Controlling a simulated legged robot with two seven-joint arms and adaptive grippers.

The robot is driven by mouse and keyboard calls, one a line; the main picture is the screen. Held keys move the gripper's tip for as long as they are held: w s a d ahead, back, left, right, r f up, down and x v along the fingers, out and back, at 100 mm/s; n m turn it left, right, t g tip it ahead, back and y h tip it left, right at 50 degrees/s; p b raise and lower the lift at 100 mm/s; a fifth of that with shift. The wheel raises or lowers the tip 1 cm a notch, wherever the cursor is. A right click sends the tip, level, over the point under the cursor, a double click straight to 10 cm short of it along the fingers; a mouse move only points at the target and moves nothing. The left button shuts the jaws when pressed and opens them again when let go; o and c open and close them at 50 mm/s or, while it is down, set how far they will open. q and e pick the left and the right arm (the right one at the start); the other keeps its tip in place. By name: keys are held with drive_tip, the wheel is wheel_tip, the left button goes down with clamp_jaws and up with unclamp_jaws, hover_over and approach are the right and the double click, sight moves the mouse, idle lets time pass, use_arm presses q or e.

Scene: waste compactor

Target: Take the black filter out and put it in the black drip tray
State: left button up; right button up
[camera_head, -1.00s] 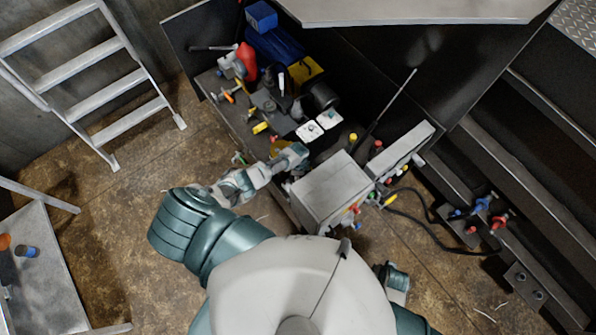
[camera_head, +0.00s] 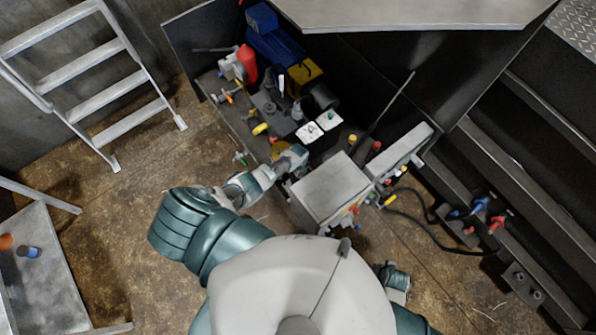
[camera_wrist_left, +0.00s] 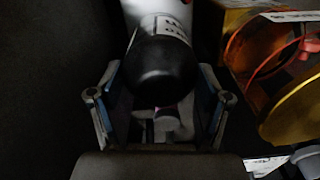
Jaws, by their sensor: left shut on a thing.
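The black filter (camera_wrist_left: 163,68) shows in the left wrist view as a rounded black end, with a white labelled part beyond it. My left gripper (camera_wrist_left: 163,95) has a finger on either side of it and is shut on it. In the head view my left gripper (camera_head: 297,154) is at the machine, beside the grey metal box, and its fingertips and the filter are hard to make out there. I cannot pick out the black drip tray for certain.
The grey box (camera_head: 330,188) stands close to the right of my left gripper. Yellow (camera_head: 304,72), blue (camera_head: 275,45) and red (camera_head: 247,63) parts crowd the machine beyond. A ladder (camera_head: 110,85) leans at the left. The floor between is mostly clear.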

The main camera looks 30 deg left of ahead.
use_arm(q)
drive_tip(key=n, duration=0.4)
drive_tip(key=shift+p, duration=0.3)
drive_tip(key=o, duration=1.2)
drive_tip(key=shift+o, duration=0.2)
